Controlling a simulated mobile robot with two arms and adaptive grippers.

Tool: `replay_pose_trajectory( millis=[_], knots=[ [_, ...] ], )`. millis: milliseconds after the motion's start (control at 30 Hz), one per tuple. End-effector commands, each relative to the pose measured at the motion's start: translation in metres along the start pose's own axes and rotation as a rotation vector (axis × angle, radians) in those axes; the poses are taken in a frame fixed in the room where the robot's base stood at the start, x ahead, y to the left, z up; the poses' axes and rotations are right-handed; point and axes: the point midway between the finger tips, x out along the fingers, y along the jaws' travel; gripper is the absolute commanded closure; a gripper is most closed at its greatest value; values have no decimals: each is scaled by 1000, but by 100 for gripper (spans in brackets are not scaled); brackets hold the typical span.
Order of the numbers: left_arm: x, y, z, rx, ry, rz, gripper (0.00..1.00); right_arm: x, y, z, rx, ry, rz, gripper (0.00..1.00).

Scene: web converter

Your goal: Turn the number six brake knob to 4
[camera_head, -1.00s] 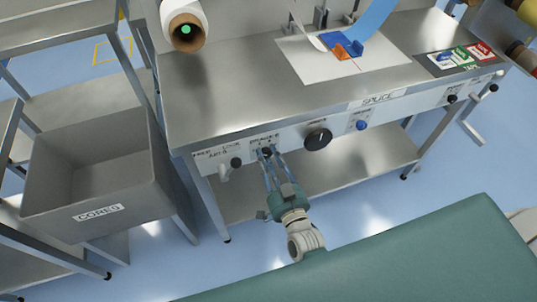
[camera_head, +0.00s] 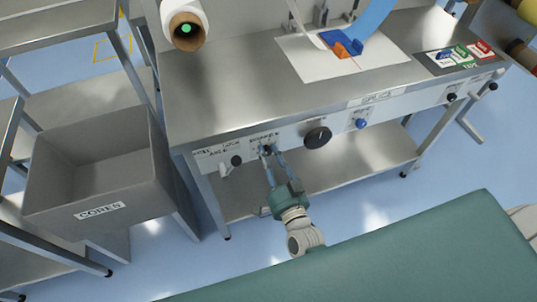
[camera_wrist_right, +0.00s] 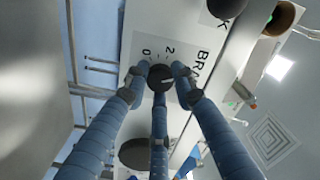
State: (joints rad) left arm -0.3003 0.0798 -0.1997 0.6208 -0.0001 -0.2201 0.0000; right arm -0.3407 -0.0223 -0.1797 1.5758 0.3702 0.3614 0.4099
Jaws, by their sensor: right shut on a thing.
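The brake knob (camera_head: 267,150) is a small dark knob on the white front panel of the steel table. In the right wrist view the dark knob (camera_wrist_right: 160,77) has a pale mark on its face, beside printed "0", "2" and "BRA" lettering. The fingers hide the rest of its scale, so I cannot tell its setting. My right gripper (camera_head: 270,153) reaches up to the panel from below. Its three blue fingers close around the knob, as the right wrist view (camera_wrist_right: 160,80) also shows. My left gripper is not in view.
A black knob (camera_head: 236,160) is left of the brake knob; a large black dial (camera_head: 317,137) and a blue knob (camera_head: 361,124) are to its right. A grey bin (camera_head: 60,160) stands at left. Blue floor (camera_head: 400,195) shows below the table.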

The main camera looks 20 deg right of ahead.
Motion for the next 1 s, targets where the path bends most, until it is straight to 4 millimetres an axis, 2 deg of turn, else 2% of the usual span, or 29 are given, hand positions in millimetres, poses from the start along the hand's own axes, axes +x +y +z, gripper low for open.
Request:
replay_pose_trajectory(
  millis=[167, 200, 267, 567, 667, 767, 1000],
  knots=[
    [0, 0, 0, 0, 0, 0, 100, -1, 2, 3, -1, -8, 4, 100],
    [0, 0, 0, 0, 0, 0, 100, -1, 2, 3, -1, -8, 4, 69],
    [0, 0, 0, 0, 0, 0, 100, -1, 2, 3, -1, -7, 3, 57],
    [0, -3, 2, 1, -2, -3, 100, -1, 1, 1, -2, -3, 2, 56],
    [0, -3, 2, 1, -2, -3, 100, -8, 1, 2, -2, -4, 3, 56],
    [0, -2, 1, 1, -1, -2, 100, -23, 2, 2, -2, -6, 4, 56],
    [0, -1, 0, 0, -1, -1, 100, -75, 1, 2, -2, -7, 4, 56]
  ],
)
